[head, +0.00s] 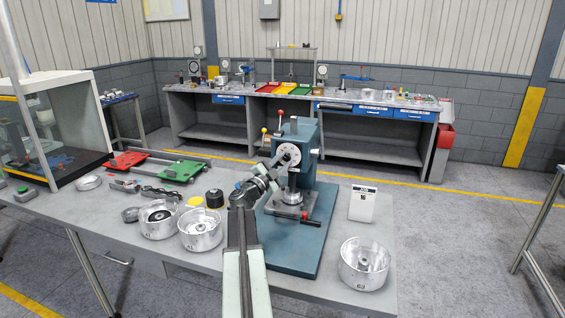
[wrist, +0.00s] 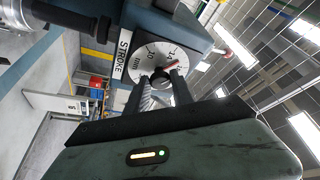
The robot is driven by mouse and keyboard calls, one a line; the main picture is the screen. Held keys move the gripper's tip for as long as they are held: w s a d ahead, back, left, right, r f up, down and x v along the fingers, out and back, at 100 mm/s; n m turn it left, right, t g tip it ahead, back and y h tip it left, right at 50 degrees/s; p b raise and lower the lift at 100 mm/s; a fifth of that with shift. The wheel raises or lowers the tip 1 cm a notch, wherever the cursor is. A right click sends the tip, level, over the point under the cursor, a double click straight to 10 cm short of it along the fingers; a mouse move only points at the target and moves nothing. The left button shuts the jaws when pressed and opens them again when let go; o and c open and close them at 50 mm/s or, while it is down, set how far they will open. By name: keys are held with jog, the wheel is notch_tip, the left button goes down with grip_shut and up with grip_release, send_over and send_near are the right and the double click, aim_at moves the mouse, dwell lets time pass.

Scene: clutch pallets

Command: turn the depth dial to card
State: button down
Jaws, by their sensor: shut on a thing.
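The depth dial (head: 289,151) is a round white face on the front of the blue-green press (head: 305,133). In the wrist view the dial (wrist: 147,55) bears numbers, "mm" and a red mark near 14; a STROKE label (wrist: 122,53) stands beside it. My gripper (head: 279,163) reaches the dial, and in the wrist view its two fingers (wrist: 163,84) are shut on the dark knob (wrist: 160,77) at the dial's middle. The fingers hide part of the face. The white card (head: 362,204) stands upright right of the press; its small number looks like 16, but I cannot be sure.
Metal housings (head: 200,231) stand left of my arm, and another housing (head: 364,266) is at the front right of the table. A red and green fixture (head: 180,170) lies at the back left.

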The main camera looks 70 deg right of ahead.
jog(key=c, duration=1.1)
grip_release()
jog(key=b+v, duration=0.1)
jog(key=v, duration=0.7)
jog(key=shift+b, duration=0.4)
